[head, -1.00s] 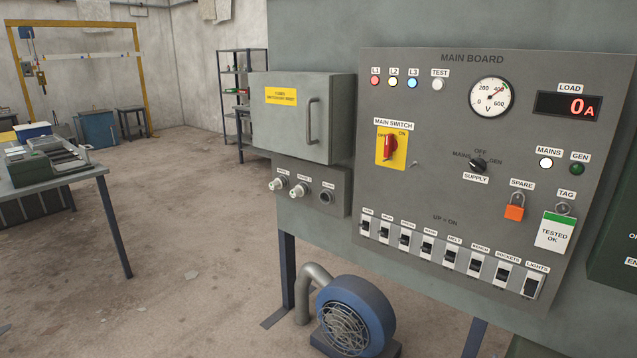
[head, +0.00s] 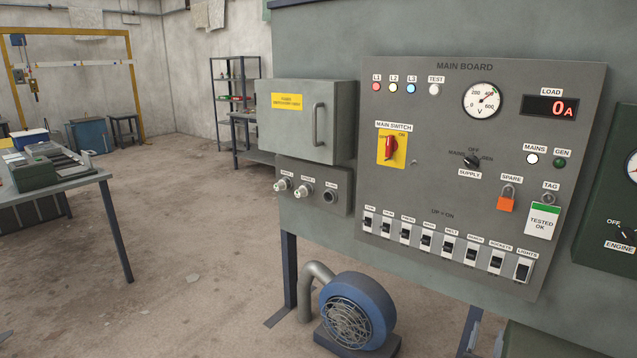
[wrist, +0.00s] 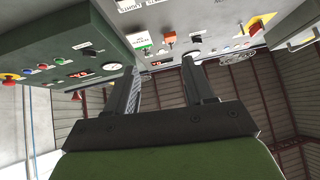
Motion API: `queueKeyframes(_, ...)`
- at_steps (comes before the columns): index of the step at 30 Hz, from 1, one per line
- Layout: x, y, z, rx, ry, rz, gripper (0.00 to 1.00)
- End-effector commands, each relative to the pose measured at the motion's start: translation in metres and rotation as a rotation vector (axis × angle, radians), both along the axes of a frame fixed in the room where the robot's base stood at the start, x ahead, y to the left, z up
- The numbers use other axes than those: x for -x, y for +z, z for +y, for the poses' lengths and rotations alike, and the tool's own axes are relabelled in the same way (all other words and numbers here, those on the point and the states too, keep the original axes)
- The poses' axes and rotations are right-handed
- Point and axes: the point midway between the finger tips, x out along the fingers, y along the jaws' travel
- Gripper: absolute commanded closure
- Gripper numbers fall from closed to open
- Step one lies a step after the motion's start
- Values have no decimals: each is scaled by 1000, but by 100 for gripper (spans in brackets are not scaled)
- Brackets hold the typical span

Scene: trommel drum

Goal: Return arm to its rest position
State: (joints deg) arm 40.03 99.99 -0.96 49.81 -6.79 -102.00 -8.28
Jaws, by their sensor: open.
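My gripper (wrist: 160,75) shows in the wrist view with its two dark fingers spread apart and nothing between them. It points toward the main board (wrist: 215,15), which appears tilted at the top of that view, with a gap between fingertips and panel. The gripper and arm are not in the head view. There the main board (head: 440,210) stands at the right, with its red main switch (head: 391,148), a row of breakers, a voltmeter (head: 482,101) and a load display reading 0 A (head: 556,106).
A grey cabinet (head: 290,140) with a handle sits left of the board. A blue blower (head: 355,310) stands on the floor below. A workbench (head: 75,180) is at the left, shelves (head: 235,85) behind. A green engine panel (head: 605,220) is at the right edge. The middle floor is clear.

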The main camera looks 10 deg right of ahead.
Motion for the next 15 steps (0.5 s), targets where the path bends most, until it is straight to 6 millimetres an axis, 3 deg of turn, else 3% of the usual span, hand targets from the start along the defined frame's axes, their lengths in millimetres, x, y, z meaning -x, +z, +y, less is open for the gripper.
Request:
queueKeyframes(8, -82, 82, 12, -111, 108, 167, 47)
queueKeyframes(11, -114, 126, 33, -170, 165, 266, 47)
queueKeyframes(15, -142, 195, 86, -272, 258, 457, 47)
